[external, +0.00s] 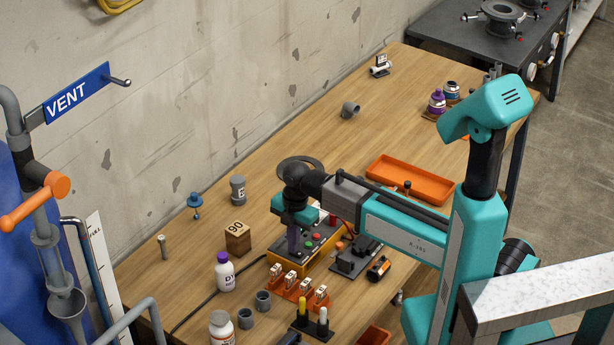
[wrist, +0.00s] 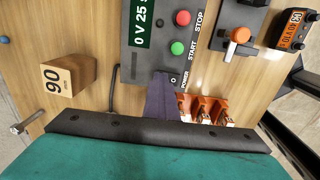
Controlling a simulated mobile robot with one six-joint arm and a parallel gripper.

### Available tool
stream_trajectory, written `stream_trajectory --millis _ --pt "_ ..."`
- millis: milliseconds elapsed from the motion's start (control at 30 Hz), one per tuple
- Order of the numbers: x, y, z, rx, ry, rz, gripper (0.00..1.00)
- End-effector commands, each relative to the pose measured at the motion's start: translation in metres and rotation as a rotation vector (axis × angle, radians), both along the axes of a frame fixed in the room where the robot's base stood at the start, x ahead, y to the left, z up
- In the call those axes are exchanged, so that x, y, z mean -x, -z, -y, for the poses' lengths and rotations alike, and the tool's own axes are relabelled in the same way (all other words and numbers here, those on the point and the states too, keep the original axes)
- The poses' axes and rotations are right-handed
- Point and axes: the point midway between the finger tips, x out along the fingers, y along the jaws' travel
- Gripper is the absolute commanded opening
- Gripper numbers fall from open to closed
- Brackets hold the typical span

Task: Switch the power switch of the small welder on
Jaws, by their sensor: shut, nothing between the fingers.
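The small welder (external: 318,252) is a black-topped box with orange-yellow sides on the workbench. In the wrist view its dark panel (wrist: 170,58) carries a green display (wrist: 143,22) reading "0 V 25 s", a red STOP button (wrist: 183,18), a green START button (wrist: 177,48) and a POWER label. The power switch lies beside that label, largely hidden by my fingers, and its position cannot be told. My gripper (wrist: 162,82) is shut and empty, its purple fingers pointing down at the panel's power end. In the external view my gripper (external: 293,252) is over the welder's near-left end; contact cannot be told.
Orange clamps (external: 298,286) stand close beside the welder. A wooden "90" block (external: 238,239) and a white bottle (external: 225,272) are to its left. A dark fixture (external: 352,262) is to its right, an orange tray (external: 408,180) behind. The bench's back middle is fairly clear.

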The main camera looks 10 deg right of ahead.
Motion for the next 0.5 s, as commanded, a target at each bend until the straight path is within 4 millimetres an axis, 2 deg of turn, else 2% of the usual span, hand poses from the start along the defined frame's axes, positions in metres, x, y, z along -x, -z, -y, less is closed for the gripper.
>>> stream_trajectory --millis 33,500 --pt "0.0071 0.0101 0.0058 0.015 0.000 -0.018 0.00" --pt "0.0118 0.0098 0.0108 0.021 0.000 -0.023 0.00"
